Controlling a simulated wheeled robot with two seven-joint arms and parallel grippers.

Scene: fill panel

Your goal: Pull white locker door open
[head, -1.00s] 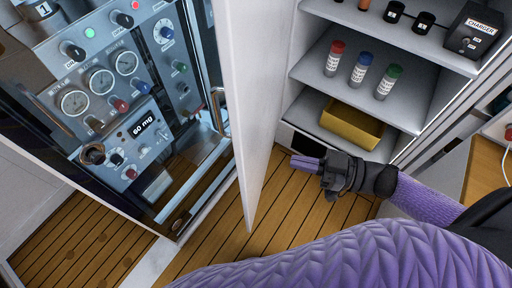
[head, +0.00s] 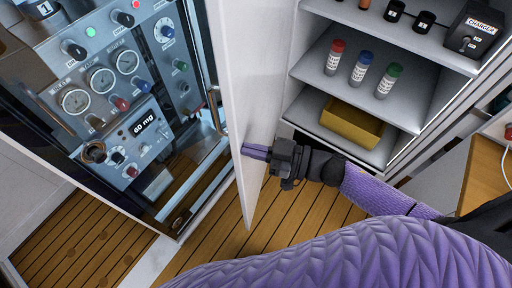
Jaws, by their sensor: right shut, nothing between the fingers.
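The white locker door (head: 236,75) stands open, swung out to the left of the locker, and I see its inner face and free edge. The white locker (head: 440,115) is open to view with its shelves showing. My right gripper (head: 246,151) is shut and empty, its purple fingertips at the inner face of the door near the free edge. I cannot tell whether they touch the door. My left gripper is not in view.
Shelves hold red, blue and green capped bottles (head: 361,67), a yellow bin (head: 352,124) and a black charger (head: 474,32). A glass-fronted gauge panel (head: 110,90) stands left of the door. Wooden floor (head: 285,215) lies clear below; a wooden counter (head: 486,180) is at right.

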